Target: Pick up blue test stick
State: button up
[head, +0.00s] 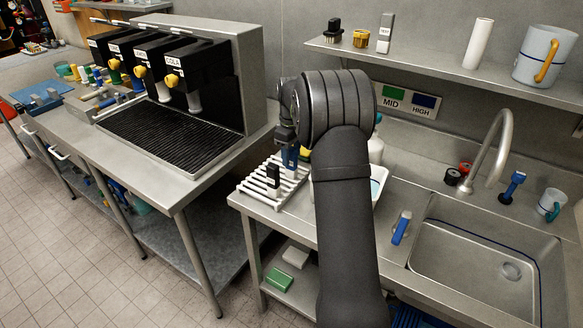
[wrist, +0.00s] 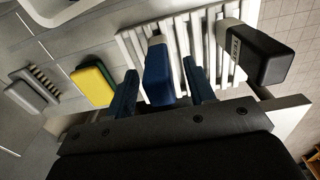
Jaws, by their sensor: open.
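The blue test stick (wrist: 157,76) stands on the white slatted rack (wrist: 134,42) in the wrist view, its blue top toward the camera and a paler part beyond. My gripper (wrist: 160,70) is open, with one blue finger on each side of the stick. A small gap shows on both sides, so the fingers do not appear to press on it. In the head view my gripper (head: 291,150) is over the rack (head: 262,192), and my arm hides part of it. There I cannot clearly separate the blue stick from the blue fingers.
A black-topped labelled stick (wrist: 255,52) stands on the rack close to the right finger; it also shows in the head view (head: 273,176). A yellow-green sponge (wrist: 93,82) lies left of the fingers. The sink (head: 485,262) and a drink dispenser (head: 190,70) flank the rack.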

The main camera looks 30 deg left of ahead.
notch_tip(320, 180, down, 2)
jog(key=shift+f, duration=0.15)
jog(key=c, duration=1)
grip_shut()
